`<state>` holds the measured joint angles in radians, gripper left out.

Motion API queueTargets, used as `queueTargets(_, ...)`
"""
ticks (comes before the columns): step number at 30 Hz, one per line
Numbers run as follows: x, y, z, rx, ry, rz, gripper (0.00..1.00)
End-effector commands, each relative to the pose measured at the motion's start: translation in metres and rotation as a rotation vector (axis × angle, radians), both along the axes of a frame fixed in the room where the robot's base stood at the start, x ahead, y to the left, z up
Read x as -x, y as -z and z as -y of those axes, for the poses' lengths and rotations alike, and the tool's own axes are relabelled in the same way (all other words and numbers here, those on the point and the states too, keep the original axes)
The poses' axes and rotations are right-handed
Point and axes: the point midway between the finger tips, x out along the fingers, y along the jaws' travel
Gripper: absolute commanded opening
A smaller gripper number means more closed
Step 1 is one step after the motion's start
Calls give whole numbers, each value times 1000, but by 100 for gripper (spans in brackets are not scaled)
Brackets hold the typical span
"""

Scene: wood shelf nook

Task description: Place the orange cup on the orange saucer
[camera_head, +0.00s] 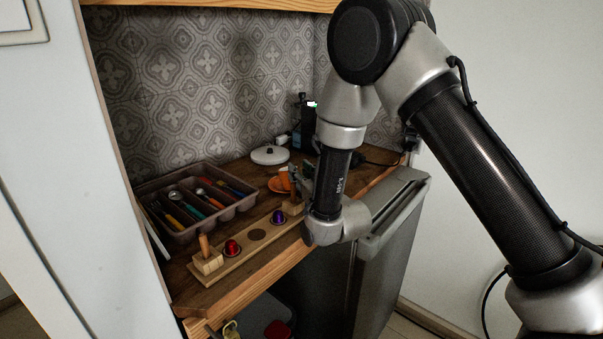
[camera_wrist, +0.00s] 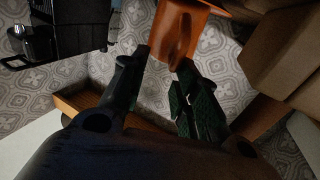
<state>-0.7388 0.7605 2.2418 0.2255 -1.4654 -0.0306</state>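The orange saucer (camera_head: 278,185) lies on the wooden counter behind the capsule holder. The orange cup (camera_head: 286,178) shows as a small patch at the saucer, partly hidden by my gripper (camera_head: 300,178). The wrist view appears upside down. There the cup (camera_wrist: 172,28) is at the top, with its handle side toward my fingers, and a flat orange edge, seemingly the saucer (camera_wrist: 215,7), is against its base. My gripper (camera_wrist: 163,58) is open, its fingertips apart and close to the handle; I cannot tell whether they touch it.
A wooden capsule holder (camera_head: 235,263) with red and purple capsules runs along the counter's front. A cutlery tray (camera_head: 180,226) stands left. A white round lid (camera_head: 269,155) and a dark machine (camera_head: 306,128) are behind. The patterned wall (camera_head: 200,80) closes the back.

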Motion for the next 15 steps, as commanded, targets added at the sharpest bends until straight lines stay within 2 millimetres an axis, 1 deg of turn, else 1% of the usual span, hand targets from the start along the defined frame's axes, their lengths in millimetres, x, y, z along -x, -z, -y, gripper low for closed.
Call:
queueTargets(1, 3, 15, 1, 16, -4, -31, 31)
queueTargets(5, 4, 14, 1, 16, -4, -31, 31)
queueTargets(8, 4, 7, 1, 15, -4, -30, 31)
queueTargets(9, 4, 1, 1, 15, -4, -30, 31)
queueTargets(11, 13, 3, 6, 18, -4, -31, 31)
queueTargets(15, 41, 1, 22, 17, -5, -26, 31)
